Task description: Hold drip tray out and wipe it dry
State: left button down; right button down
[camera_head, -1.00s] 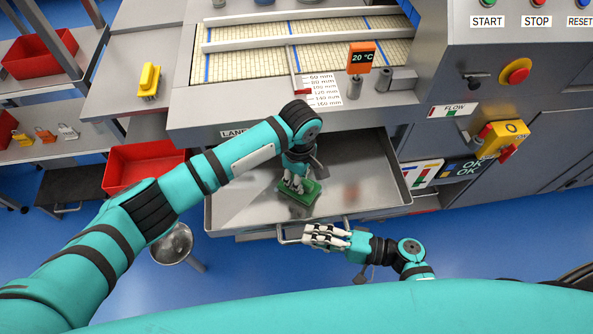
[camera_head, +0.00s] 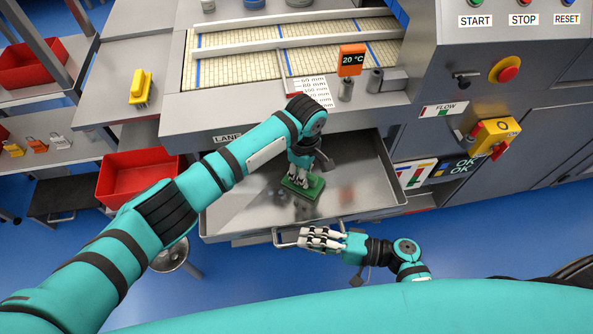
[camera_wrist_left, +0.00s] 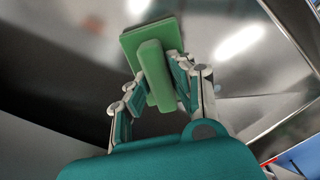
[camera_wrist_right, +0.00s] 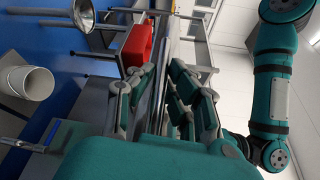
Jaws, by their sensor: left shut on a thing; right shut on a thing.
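The drip tray (camera_head: 355,185), a shallow grey metal tray, is pulled out below the machine's belt. My right gripper (camera_head: 322,240) is shut on the bar handle (camera_head: 284,241) at its front edge. My left gripper (camera_head: 298,177) reaches down into the tray and is shut on a green wiping pad (camera_head: 307,190). In the left wrist view the pad's upright grip (camera_wrist_left: 155,72) is between the fingers and its flat plate (camera_wrist_left: 135,42) is at the tray floor. Bright reflections show on the floor; I cannot tell where it is wet. My left arm hides part of the tray.
A red bin (camera_head: 140,176) stands left of the tray, with a metal stool (camera_head: 172,258) below it. A yellow-handled brush (camera_head: 140,88) lies on the side table. The machine front with an emergency stop (camera_head: 504,70) is at the right. Blue floor in front is mostly clear.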

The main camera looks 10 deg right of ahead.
pick_arm(q)
jog(key=shift+s, duration=1.45)
pick_arm(e)
jog(key=shift+s+f, duration=0.1)
jog(key=shift+f, duration=0.05)
pick_arm(q)
jog(key=shift+w+a+r, duration=0.1)
jog(key=shift+w, duration=1.8)
jog(key=shift+r, duration=4)
